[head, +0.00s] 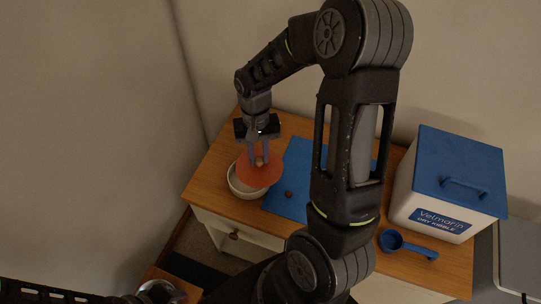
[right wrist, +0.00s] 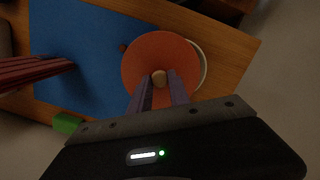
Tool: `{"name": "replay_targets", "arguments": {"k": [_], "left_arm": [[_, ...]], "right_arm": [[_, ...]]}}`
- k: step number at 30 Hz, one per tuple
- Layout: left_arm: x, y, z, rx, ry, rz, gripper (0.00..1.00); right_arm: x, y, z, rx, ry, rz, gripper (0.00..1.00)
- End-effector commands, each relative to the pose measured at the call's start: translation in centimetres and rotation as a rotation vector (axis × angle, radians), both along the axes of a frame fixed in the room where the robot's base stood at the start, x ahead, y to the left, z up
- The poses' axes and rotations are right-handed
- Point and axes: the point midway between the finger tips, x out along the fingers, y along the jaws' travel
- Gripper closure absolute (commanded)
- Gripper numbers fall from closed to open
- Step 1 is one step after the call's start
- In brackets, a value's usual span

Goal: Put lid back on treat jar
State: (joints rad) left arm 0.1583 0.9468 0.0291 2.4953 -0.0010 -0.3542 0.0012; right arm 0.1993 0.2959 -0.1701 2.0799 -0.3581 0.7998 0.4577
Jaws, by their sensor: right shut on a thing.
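The orange round lid (head: 262,172) has a small tan knob (right wrist: 159,78). My right gripper (head: 259,160) is shut on the knob, its fingers on either side. The lid is over a white round vessel (head: 236,190), which looks like the treat jar, on the wooden cabinet top. The lid is off-centre over it in both views, and part of the vessel's rim (right wrist: 204,62) shows past the lid in the right wrist view. Whether lid and rim touch I cannot tell. The lid hides the rest of the opening.
A blue mat (head: 285,174) lies beside the vessel with a small brown piece (head: 289,195) on it. A white kibble bin (head: 415,205) with a blue lid and a blue scoop (head: 410,246) stand at right. The right wrist view shows a dark red ridged thing (right wrist: 30,72) and a green block (right wrist: 67,123).

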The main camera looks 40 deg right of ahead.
Motion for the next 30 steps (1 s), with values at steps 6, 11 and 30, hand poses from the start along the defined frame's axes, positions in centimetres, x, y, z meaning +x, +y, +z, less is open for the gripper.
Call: {"name": "replay_targets", "arguments": {"k": [6, 11, 30], "left_arm": [[0.1, 0.0, -2.1, 0.0, -0.002, 0.001, 0.68], [0.1, 0.0, -3.1, 0.0, -0.002, 0.001, 0.68], [0.1, 0.0, -3.6, 0.0, -0.003, 0.001, 0.68]], "right_arm": [[0.0, 0.0, -2.6, 0.0, 0.0, 0.001, 1.0], [0.0, 0.0, -3.9, 0.0, 0.0, 0.0, 1.0], [0.0, 0.0, -4.6, 0.0, 0.0, 0.0, 1.0]]}}
